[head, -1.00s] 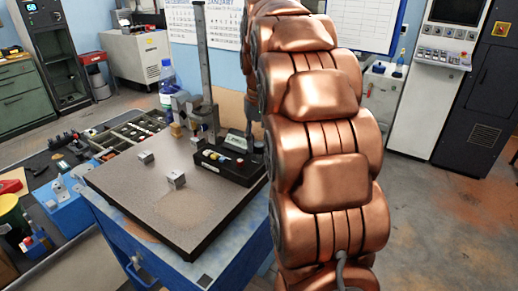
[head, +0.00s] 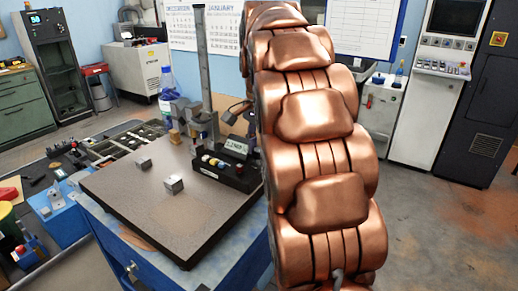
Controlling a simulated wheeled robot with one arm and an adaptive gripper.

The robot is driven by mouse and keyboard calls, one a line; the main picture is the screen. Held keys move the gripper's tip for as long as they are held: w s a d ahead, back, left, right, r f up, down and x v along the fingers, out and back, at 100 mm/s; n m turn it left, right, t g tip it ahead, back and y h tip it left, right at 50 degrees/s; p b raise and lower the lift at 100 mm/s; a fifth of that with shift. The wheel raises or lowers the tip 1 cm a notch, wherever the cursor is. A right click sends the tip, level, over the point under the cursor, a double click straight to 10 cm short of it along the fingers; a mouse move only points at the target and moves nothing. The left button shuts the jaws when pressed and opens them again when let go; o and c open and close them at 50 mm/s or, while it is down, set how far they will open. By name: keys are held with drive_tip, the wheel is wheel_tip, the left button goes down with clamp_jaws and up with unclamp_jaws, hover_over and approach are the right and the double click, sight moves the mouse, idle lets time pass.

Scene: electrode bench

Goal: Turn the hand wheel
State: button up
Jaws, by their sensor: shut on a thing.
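The height gauge (head: 203,70) stands upright on the granite plate (head: 130,205), with a black base (head: 226,170) carrying coloured buttons and a small lit display (head: 236,146). My gripper (head: 236,112) shows only in part, as dark pieces just right of the gauge column, beside my copper arm. It is shut, at the side of the gauge. The hand wheel cannot be made out; the gripper and arm cover that side. The contact between the jaws and the wheel is hidden.
Two small metal blocks (head: 173,184) lie on the plate. A blue-capped bottle (head: 167,92) stands behind it. Trays of small parts (head: 125,143) and a blue box (head: 62,222) are at left. Open floor (head: 440,225) lies at right.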

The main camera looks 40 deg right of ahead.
drive_tip(key=m, duration=0.4)
drive_tip(key=shift+m, duration=0.3)
idle(0.4)
drive_tip(key=o, duration=1.2)
drive_tip(key=shift+c, duration=0.2)
drive_tip(key=shift+r+p, duration=0.2)
drive_tip(key=shift+p, duration=0.1)
